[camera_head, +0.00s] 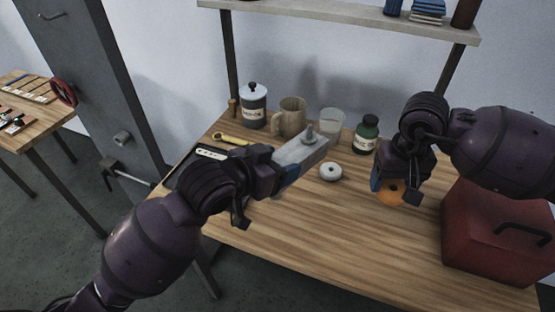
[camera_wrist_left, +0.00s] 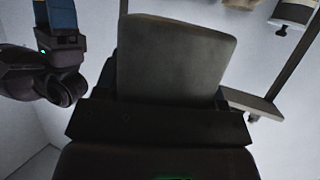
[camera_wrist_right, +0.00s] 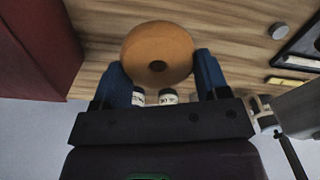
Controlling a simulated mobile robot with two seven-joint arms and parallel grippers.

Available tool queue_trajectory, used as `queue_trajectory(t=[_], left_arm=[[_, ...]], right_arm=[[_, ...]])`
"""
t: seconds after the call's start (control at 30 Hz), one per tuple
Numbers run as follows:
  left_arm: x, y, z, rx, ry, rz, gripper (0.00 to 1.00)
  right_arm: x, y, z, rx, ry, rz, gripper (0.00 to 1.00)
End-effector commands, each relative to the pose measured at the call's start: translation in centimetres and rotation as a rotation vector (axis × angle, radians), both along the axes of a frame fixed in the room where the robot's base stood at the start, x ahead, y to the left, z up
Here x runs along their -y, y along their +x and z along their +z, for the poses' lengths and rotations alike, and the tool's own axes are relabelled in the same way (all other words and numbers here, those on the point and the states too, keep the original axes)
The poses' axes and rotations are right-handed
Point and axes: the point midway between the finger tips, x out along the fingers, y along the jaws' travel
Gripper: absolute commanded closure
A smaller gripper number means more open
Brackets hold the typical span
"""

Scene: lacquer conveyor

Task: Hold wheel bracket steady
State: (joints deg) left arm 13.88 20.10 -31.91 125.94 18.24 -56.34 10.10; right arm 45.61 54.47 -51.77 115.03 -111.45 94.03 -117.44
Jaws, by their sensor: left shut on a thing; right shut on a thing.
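My left gripper (camera_head: 284,174) is shut on the grey wheel bracket (camera_head: 301,150) and holds it above the bench. The bracket is a long block with a short stud on its upper face near the far end. It fills the middle of the left wrist view (camera_wrist_left: 172,60). My right gripper (camera_head: 388,184) is shut on an orange wheel (camera_head: 397,194), to the right of the bracket and apart from it. In the right wrist view the wheel (camera_wrist_right: 150,45) shows a dark centre hole. The bracket's edge (camera_wrist_right: 304,108) shows at the right there.
A red box (camera_head: 495,240) stands at right. The front middle is clear.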

Motion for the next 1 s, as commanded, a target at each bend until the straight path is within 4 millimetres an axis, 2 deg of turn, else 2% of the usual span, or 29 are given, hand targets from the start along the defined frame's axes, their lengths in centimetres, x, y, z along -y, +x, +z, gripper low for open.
queue_trajectory(t=[1.0], left_arm=[[0.0, 0.0, -3.8, 0.003, -0.002, -0.001, 0.85]], right_arm=[[0.0, 0.0, -1.6, 0.003, 0.0, 0.0, 0.56]])
